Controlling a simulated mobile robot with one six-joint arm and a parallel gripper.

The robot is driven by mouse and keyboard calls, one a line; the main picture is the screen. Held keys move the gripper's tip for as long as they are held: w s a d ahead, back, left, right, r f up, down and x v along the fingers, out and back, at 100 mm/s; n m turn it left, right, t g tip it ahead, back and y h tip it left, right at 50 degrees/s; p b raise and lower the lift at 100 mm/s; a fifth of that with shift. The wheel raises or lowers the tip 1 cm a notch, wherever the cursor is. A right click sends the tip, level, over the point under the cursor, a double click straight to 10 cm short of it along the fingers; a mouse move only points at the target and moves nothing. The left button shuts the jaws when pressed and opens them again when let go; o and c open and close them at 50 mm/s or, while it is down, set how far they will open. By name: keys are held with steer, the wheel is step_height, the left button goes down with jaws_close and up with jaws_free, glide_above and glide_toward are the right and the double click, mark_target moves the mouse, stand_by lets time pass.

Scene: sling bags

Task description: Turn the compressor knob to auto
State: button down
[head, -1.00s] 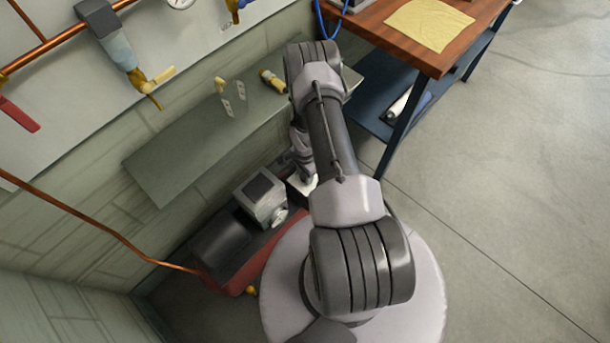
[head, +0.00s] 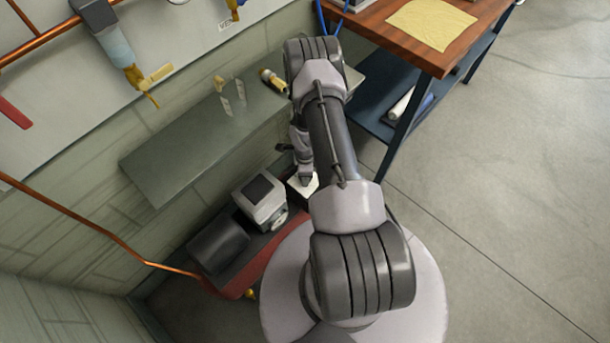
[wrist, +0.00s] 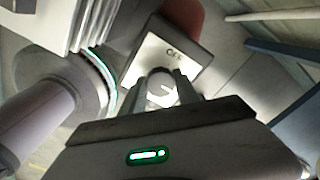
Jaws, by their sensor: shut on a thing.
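The compressor (head: 235,240) stands low by the wall in the head view, with a dark motor, a grey block and a red base. Its pale square switch box (head: 303,187) is at the right end, partly under my arm. In the wrist view the switch box (wrist: 181,50) carries dark lettering that seems to read "OFF". The round knob (wrist: 160,88) on it has a pale mark. My gripper (wrist: 162,92) is shut on the knob, one finger on each side. In the head view the fingers and knob are too small to make out.
A grey shelf (head: 185,150) runs along the wall above the compressor, with a small brass fitting (head: 272,80) on it. A wooden workbench (head: 405,35) stands at the back right. A copper pipe (head: 90,225) runs to the compressor. The floor at right is clear.

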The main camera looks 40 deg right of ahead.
stand_by(0.4)
steer(key=c, duration=0.9)
jaws_free()
step_height(320, 180, up, 17)
steer(key=p, duration=0.6)
steer(key=shift+r+p, duration=0.2)
steer(key=shift+p, duration=0.15)
